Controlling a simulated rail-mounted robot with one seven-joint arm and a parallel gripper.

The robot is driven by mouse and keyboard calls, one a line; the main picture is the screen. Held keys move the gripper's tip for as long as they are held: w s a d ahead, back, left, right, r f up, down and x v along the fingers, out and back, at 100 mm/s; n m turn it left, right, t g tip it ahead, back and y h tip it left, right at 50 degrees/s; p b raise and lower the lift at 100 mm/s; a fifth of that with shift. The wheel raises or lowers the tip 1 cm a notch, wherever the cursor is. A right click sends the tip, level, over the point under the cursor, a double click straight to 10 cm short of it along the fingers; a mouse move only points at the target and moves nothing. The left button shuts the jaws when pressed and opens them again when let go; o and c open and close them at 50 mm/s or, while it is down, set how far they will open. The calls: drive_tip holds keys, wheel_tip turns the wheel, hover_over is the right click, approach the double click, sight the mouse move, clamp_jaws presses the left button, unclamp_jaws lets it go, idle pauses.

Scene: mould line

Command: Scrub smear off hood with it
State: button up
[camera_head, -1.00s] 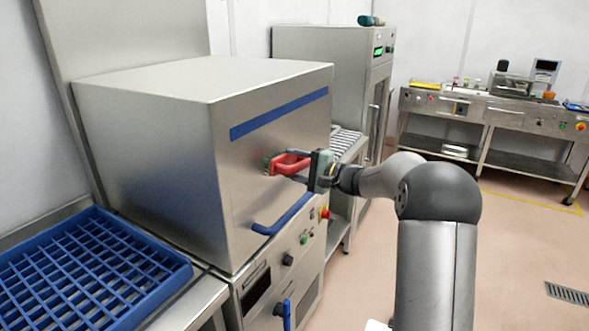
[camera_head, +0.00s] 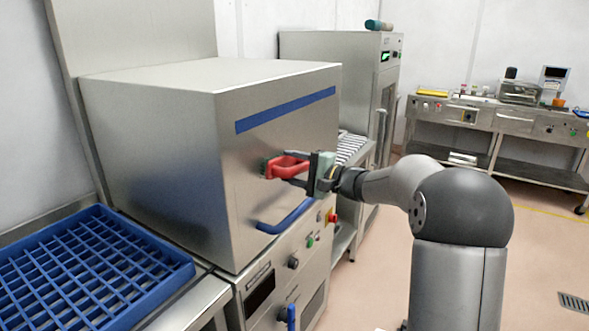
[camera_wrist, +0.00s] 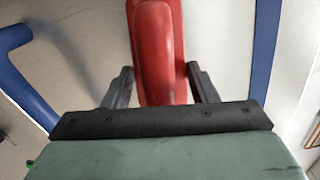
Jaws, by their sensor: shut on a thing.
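The hood (camera_head: 280,165) is a big stainless steel box with a blue stripe and a blue bar handle (camera_head: 287,217) on its front. My gripper (camera_head: 292,168) is shut on a red-handled brush (camera_head: 288,164). The brush's green bristles (camera_head: 265,168) face the hood's front, below the blue stripe; they look at or very near the steel, and I cannot tell whether they touch. In the wrist view the red handle (camera_wrist: 157,45) lies between my two dark fingers. No smear is distinguishable; the brush may cover it.
A blue slatted rack (camera_head: 90,265) sits on the counter at the left. Controls and a red button (camera_head: 332,217) are below the hood. A steel cabinet (camera_head: 335,75) stands behind, with a conveyor between. A bench (camera_head: 490,125) is at the back right. The floor at right is open.

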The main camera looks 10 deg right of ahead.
drive_tip(key=shift+b+v, duration=0.95)
drive_tip(key=shift+v, duration=1.9)
drive_tip(key=shift+b+v, duration=0.85)
drive_tip(key=shift+v, duration=0.3)
drive_tip(key=shift+s+d, duration=0.25)
